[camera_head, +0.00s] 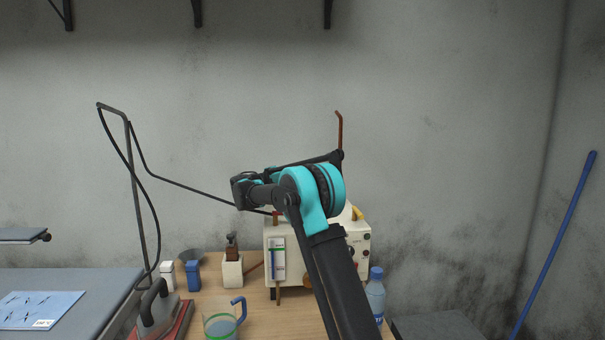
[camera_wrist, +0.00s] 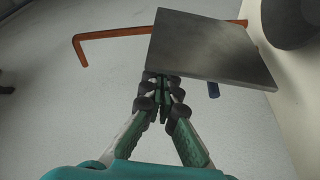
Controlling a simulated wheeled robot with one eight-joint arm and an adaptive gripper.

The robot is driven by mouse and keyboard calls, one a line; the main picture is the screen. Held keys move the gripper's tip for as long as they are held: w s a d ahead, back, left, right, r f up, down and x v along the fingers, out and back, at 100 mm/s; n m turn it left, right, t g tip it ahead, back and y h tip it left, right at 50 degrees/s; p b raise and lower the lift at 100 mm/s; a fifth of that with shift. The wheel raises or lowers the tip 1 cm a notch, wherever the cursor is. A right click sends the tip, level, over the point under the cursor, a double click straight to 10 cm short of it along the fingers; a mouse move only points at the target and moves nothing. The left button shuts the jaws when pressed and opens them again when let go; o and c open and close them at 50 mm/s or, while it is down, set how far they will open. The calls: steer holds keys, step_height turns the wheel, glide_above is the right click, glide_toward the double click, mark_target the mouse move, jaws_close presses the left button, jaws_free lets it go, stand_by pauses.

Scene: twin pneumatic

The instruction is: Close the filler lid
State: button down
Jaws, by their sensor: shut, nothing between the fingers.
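A cream box-shaped machine (camera_head: 293,252) with a level gauge and knobs stands on the table behind my arm. My arm covers its top in the head view, so the filler lid cannot be made out there. In the wrist view a flat grey plate (camera_wrist: 208,45), which looks like the lid, stands just beyond my fingertips. My gripper (camera_wrist: 160,84) is shut with its fingertips together and nothing between them. They appear at the plate's lower left edge; whether they touch it I cannot tell. In the head view my gripper's fingers cannot be made out.
A brown bent rod (camera_wrist: 105,36) passes behind the plate; it rises above the machine in the head view (camera_head: 340,128). A dark round part (camera_wrist: 290,18) is at upper right in the wrist view. A bottle (camera_head: 375,298), a jug (camera_head: 221,318) and an iron (camera_head: 156,310) stand around the machine.

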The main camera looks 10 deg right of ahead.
steer(key=shift+s+m, duration=0.5)
steer(key=shift+s, duration=0.85)
steer(key=shift+s+f, duration=0.65)
steer(key=shift+s, duration=0.45)
steer(key=shift+s+f, duration=0.7)
steer(key=shift+s, duration=0.45)
steer(key=shift+s+f, duration=0.65)
steer(key=shift+s, duration=0.45)
